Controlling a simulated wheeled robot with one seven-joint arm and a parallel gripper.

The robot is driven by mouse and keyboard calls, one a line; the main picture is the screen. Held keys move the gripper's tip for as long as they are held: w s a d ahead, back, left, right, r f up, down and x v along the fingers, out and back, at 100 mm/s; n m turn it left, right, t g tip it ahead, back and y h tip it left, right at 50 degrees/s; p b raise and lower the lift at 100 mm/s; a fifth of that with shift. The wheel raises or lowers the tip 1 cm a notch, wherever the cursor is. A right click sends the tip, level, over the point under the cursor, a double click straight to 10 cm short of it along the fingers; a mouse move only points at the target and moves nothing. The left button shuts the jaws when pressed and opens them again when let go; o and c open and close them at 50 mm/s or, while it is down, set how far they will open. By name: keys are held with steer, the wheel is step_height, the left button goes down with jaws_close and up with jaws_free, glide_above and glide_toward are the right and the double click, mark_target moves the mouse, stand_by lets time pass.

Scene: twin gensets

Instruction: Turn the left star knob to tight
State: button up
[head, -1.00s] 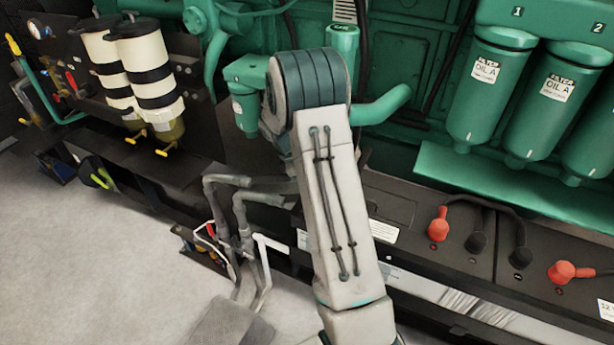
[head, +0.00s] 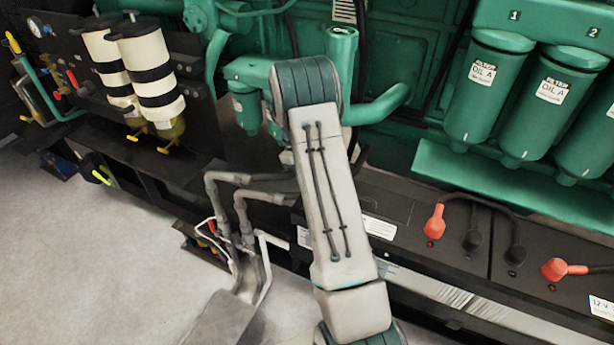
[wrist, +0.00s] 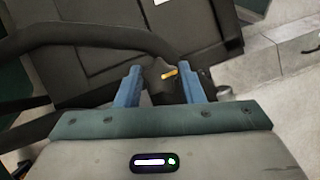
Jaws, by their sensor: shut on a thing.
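A dark star knob (wrist: 158,84) with a yellow-orange pointer mark sits between the blue fingers of my gripper (wrist: 163,76) in the wrist view. The fingers are shut on the knob from both sides. The pointer lies near the right finger, slanting up to the right. Much of the knob is hidden by my gripper, and no scale or tight mark can be made out. In the head view my arm hides the gripper and the knob.
A dark curved hose (wrist: 85,35) runs close beside the left finger. In the head view, grey pipes (head: 240,200) stand left of my arm, a green elbow pipe (head: 380,104) behind it, and red-capped battery terminals (head: 434,222) to its right. Pale floor lies open at lower left.

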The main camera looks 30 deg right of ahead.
steer(key=shift+s+d+f+m, duration=0.1)
steer(key=shift+s+m, duration=0.1)
steer(key=shift+m, duration=0.1)
steer(key=o, duration=1)
steer(key=shift+w+r, duration=0.15)
steer(key=shift+r, duration=0.1)
steer(key=v, duration=1.3)
steer(key=shift+w, duration=0.2)
steer(key=shift+r, duration=0.1)
